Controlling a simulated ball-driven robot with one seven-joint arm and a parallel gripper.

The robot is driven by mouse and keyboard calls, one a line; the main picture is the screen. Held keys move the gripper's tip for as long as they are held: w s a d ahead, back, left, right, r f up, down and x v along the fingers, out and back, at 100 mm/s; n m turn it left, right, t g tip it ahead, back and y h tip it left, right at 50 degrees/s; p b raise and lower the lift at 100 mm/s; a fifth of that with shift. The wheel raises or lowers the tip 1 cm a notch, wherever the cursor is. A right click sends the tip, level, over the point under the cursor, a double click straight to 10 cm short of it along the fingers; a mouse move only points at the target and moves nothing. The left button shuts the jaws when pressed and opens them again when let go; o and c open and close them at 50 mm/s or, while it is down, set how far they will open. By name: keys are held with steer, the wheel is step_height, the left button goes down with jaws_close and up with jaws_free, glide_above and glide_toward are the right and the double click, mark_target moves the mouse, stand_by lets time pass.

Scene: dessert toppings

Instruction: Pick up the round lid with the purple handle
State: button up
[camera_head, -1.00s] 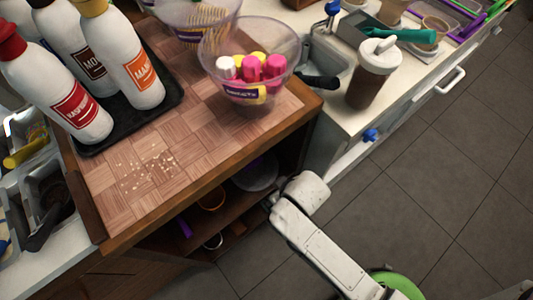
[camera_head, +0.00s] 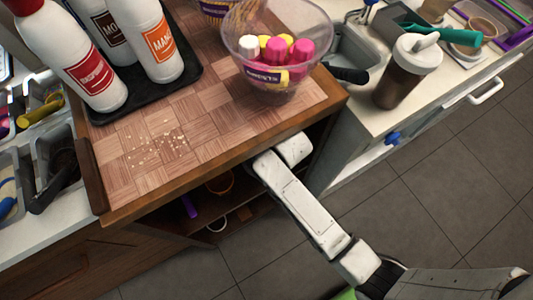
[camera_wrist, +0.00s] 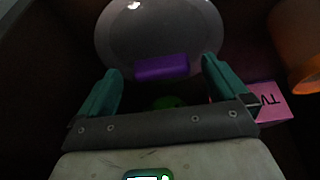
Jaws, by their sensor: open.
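The round lid (camera_wrist: 160,28) shows in the wrist view as a grey, glossy disc near the top of the picture. Its purple handle (camera_wrist: 161,68) faces my gripper, level with the fingertips and between them. My gripper (camera_wrist: 160,78) is open, with one green finger on either side of the handle. I cannot tell whether the fingers touch the lid. In the head view the lid and my gripper are hidden under the counter top, and only my white arm shows going into the shelf space.
A pink box (camera_wrist: 262,102) and an orange round container (camera_wrist: 298,50) stand to the right of my gripper. The wooden counter (camera_head: 225,125) overhangs the shelf. A clear bowl (camera_head: 270,85) with pink, yellow and white items stands on it.

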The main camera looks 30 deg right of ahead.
steer(key=shift+w, duration=0.75)
steer(key=shift+w+f, duration=0.25)
steer(key=shift+f, duration=0.3)
steer(key=shift+c, duration=0.2)
steer(key=c, duration=1.3)
steer(key=shift+r, duration=0.1)
